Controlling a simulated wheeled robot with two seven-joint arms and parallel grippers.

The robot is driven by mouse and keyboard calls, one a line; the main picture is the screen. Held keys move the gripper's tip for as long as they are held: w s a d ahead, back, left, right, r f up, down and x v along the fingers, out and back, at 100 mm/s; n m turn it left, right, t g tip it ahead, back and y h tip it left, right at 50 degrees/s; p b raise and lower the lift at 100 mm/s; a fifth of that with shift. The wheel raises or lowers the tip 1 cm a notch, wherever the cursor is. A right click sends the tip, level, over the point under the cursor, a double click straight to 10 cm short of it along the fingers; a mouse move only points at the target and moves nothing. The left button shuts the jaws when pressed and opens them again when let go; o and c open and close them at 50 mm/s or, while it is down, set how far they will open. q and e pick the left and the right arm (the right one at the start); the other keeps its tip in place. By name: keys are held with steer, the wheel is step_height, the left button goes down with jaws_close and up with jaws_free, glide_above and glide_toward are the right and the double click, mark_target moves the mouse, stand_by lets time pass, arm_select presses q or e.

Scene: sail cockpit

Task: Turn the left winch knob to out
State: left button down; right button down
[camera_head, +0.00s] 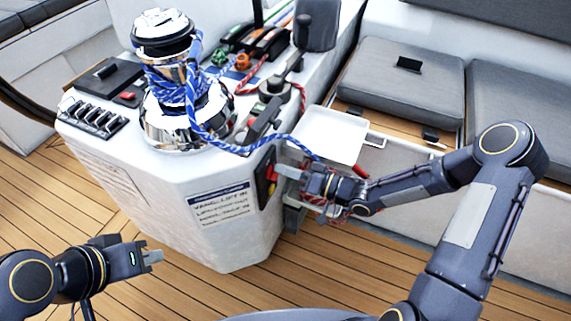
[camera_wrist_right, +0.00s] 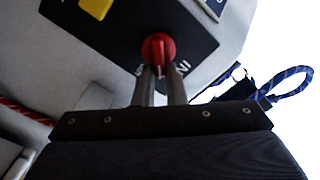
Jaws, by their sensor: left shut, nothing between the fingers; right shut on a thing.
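A red knob (camera_wrist_right: 158,48) sits on a black panel (camera_wrist_right: 130,25) in the right wrist view, with partly hidden white lettering beside it. In the head view this dark panel (camera_head: 263,168) is on the right side of the white console. My right gripper (camera_head: 283,172) is at the panel; in the wrist view its two fingers (camera_wrist_right: 158,84) are shut on the red knob. Which way the knob points is hard to tell. My left gripper (camera_head: 155,256) is shut and empty, low at the left over the wooden floor, apart from the console.
A chrome winch (camera_head: 170,80) wound with blue rope (camera_head: 220,140) stands on the console (camera_head: 150,185). The rope hangs past the console edge near my right gripper. A white tray (camera_head: 325,135) is behind that gripper. Grey seat cushions (camera_head: 400,80) lie at the right.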

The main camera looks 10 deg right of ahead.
steer(key=m, duration=0.1)
steer(key=m+p, duration=0.1)
steer(key=m, duration=0.2)
steer(key=shift+w+d+f+m+p, duration=0.15)
steer(key=shift+w+f+m+p, duration=0.1)
steer(key=shift+m+p, duration=0.1)
steer(key=shift+f+m+p, duration=0.2)
steer(key=shift+m+p, duration=0.05)
steer(key=shift+m, duration=0.85)
steer(key=shift+f+m+p, duration=0.2)
steer(key=shift+m, duration=0.85)
steer(key=c, duration=1.5)
jaws_free()
steer(key=shift+d, duration=0.1)
steer(key=p+v, duration=0.1)
steer(key=v, duration=0.6)
steer(key=shift+s+d, duration=0.2)
steer(key=shift+d, duration=0.1)
